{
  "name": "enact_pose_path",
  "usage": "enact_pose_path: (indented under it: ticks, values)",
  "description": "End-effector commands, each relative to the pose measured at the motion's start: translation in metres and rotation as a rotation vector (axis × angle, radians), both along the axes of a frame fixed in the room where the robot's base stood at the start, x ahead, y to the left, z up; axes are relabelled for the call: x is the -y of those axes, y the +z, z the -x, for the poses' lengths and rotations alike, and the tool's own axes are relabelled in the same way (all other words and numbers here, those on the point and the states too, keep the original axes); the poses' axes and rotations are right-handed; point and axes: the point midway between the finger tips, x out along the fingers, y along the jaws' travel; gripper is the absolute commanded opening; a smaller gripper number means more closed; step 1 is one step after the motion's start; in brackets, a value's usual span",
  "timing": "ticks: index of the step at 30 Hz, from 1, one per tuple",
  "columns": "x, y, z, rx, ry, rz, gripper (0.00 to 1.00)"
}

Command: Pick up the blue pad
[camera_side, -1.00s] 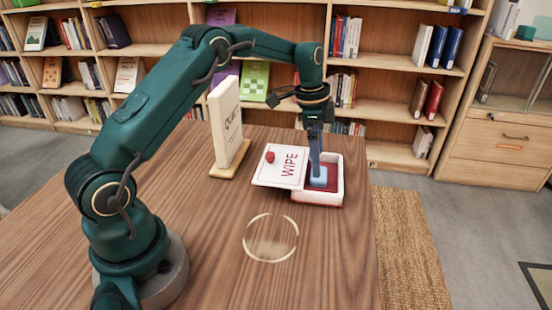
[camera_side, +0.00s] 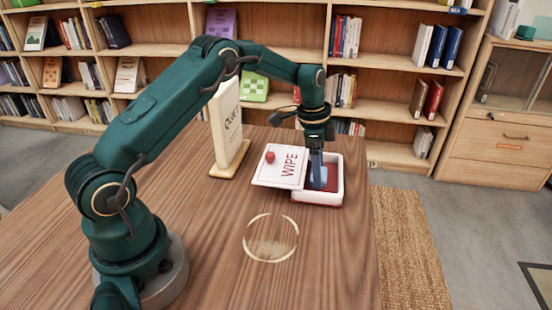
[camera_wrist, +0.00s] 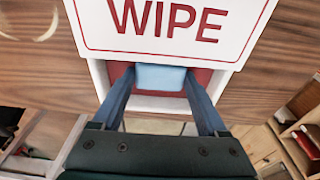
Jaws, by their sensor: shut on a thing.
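The blue pad (camera_wrist: 160,77) sits inside a white box (camera_side: 318,199) with a red interior, in the part the lid leaves uncovered. It also shows in the side view (camera_side: 320,177), partly hidden by my fingers. My gripper (camera_wrist: 157,80) points down into the box, its two blue-grey fingers shut on the pad from either side. In the side view, my gripper (camera_side: 319,172) is low at the pad. The white lid (camera_side: 270,174), marked WIPE and with a red knob, covers the box's left part and overhangs its left side.
A cream upright sign (camera_side: 230,125) on a wooden foot stands behind and left of the box. A pale ring mark (camera_side: 271,238) lies on the wooden table (camera_side: 215,255) in front. The table's right edge is close to the box. Bookshelves stand behind.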

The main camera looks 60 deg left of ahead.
Motion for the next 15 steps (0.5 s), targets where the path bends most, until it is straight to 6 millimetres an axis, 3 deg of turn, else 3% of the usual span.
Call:
enact_pose_path:
  ticks: [8, 15]
  values:
    - [0.000, 0.009, -0.001, 0.004, 0.000, -0.001, 0.24]
    - [0.000, 0.040, -0.002, 0.007, -0.001, -0.001, 0.24]
